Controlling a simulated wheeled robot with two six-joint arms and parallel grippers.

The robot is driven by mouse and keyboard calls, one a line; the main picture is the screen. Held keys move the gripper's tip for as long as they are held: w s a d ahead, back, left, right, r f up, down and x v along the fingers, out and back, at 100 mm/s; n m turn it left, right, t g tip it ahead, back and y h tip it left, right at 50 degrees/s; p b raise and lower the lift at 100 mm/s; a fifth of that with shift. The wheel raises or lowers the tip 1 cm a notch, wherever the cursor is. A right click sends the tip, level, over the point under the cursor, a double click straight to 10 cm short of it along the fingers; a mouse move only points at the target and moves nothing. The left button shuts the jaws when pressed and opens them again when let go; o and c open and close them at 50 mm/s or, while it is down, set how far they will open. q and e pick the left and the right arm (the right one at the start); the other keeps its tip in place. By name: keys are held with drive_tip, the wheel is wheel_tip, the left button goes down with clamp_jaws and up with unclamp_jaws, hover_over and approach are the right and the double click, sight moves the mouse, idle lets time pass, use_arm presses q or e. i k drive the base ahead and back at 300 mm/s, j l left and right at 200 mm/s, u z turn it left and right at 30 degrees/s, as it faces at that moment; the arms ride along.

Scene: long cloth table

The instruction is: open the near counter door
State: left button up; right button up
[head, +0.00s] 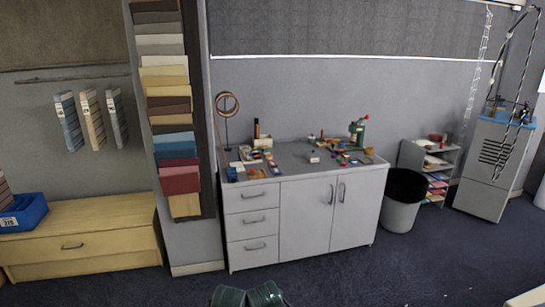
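A white counter (305,222) with a grey top stands against the wall in the middle of the head view. Its front has a left door (303,222) and a right door (356,212), both closed. The left door's upright handle (331,195) and the right door's upright handle (342,192) sit close together at the seam between the doors. Neither of my grippers shows in this view, and nothing touches the doors.
Several drawers (252,222) fill the counter's left part; small items clutter its top. A grey bin (401,205) stands close on the right, before a paper shelf (436,168). A wooden chest (85,235) is at left. Dark carpet (390,265) in front is mostly clear.

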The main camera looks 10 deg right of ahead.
sight(359, 195)
drive_tip(key=i+l+z, duration=0.2)
drive_tip(key=i+z, duration=0.25)
drive_tip(key=i, duration=0.15)
drive_tip(key=i+z, duration=0.45)
drive_tip(key=i, duration=0.15)
drive_tip(key=i+j+z, duration=0.25)
drive_tip(key=i+z, duration=0.15)
drive_tip(key=i, duration=0.2)
drive_tip(key=i+l, duration=0.15)
drive_tip(key=i, duration=0.35)
drive_tip(key=i+l, duration=0.15)
drive_tip(key=i, duration=0.3)
drive_tip(key=i+l+z, duration=0.1)
drive_tip(key=i, duration=0.4)
